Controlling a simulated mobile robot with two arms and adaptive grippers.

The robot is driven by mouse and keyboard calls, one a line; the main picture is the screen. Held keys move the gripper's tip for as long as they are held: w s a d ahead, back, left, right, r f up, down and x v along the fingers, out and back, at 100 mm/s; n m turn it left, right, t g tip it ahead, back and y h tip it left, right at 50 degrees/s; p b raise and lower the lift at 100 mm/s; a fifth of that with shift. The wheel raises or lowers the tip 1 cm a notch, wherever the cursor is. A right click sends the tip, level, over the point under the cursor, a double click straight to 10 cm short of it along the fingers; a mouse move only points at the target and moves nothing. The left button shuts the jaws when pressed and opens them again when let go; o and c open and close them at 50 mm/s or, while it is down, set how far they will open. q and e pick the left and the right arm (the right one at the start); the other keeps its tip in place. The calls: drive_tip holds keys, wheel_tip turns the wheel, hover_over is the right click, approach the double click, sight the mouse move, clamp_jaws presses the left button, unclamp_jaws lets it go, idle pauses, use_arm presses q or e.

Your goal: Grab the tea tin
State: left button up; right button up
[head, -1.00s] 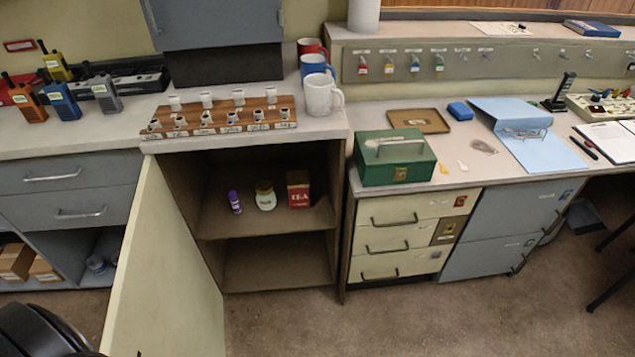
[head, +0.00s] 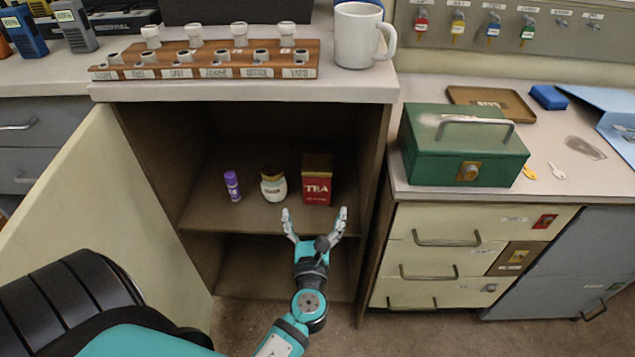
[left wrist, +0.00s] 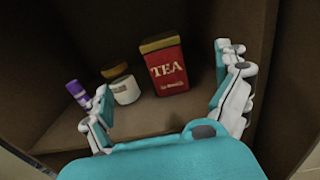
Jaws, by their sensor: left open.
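The tea tin (head: 317,182) is a red box with a gold lid and white TEA lettering. It stands upright on the upper shelf inside the open cabinet, and it also shows in the left wrist view (left wrist: 166,70). My left gripper (head: 314,218) is open and empty in front of the shelf, a little below and nearer than the tin. In the left wrist view the tin shows between the spread fingers (left wrist: 164,88), apart from them. My right gripper is not in view.
A white jar (head: 273,185) with a gold lid stands just left of the tin, and a purple bottle (head: 232,186) farther left. The shelf (head: 205,212) is otherwise clear. The cabinet door (head: 85,205) stands open at left. A white mug (head: 358,38) stands on the counter above.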

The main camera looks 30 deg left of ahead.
sight(317, 178)
use_arm(q)
drive_tip(key=x, duration=1.2)
drive_tip(key=shift+w+d, duration=0.1)
drive_tip(key=shift+b+x, duration=0.5)
drive_tip(key=shift+x, duration=1.8)
drive_tip(key=shift+d, duration=0.1)
drive_tip(key=c, duration=1.2)
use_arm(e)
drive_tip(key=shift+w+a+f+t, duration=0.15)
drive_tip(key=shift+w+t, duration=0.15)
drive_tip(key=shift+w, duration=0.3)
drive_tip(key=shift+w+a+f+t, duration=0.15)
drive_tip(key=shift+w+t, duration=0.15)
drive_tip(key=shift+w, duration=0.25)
